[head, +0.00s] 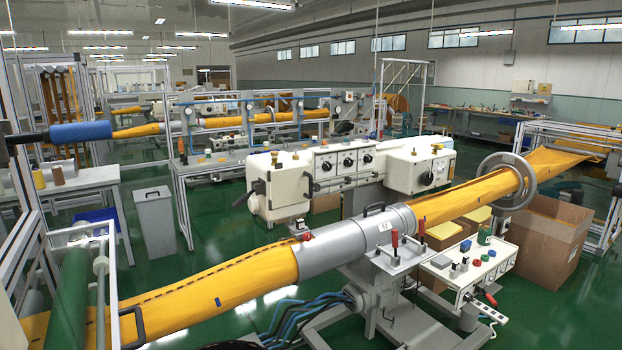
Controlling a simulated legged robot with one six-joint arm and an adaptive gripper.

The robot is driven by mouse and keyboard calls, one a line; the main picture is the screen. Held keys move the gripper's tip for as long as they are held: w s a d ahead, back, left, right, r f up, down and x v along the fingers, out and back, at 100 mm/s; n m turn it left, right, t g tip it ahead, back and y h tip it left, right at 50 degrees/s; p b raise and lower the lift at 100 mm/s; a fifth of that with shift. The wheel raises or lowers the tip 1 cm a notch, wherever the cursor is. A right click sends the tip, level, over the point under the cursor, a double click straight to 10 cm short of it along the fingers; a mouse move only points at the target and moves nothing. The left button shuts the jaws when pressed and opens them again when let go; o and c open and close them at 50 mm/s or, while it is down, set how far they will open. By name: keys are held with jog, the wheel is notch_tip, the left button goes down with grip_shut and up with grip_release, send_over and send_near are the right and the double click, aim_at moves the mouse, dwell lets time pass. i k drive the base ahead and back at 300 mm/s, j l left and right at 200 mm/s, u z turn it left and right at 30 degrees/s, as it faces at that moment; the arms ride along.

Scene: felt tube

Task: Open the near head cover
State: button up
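A long machine stands in the middle of the head view, with yellow felt (215,288) running through a grey cylindrical sleeve (345,247). The sleeve has a black handle on top, a small label and a red knob at its left end. Behind it are two white head housings. The left housing (290,188) has a black lever on its left side and brass-coloured knobs on top. The right housing (418,168) has a dark dial. Both look closed. I cannot tell which part is the near head cover. My gripper is not in view.
Blue hoses (300,315) lie below. A handwheel (508,181) and cardboard boxes (545,240) are at the right. A grey bin (155,222) stands at the left. Green floor is open between the machines.

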aim_at(289, 185)
jog(key=i+l+u, duration=0.15)
jog(key=i+u, duration=0.2)
jog(key=i+l+u, duration=0.25)
jog(key=u, duration=0.15)
jog(key=i+l+u, duration=0.2)
jog(key=u, duration=0.25)
jog(key=i+l+u, duration=0.2)
jog(key=l+u, duration=0.2)
jog(key=i+l+u, duration=0.1)
jog(key=l+u, duration=0.35)
jog(key=j, duration=0.1)
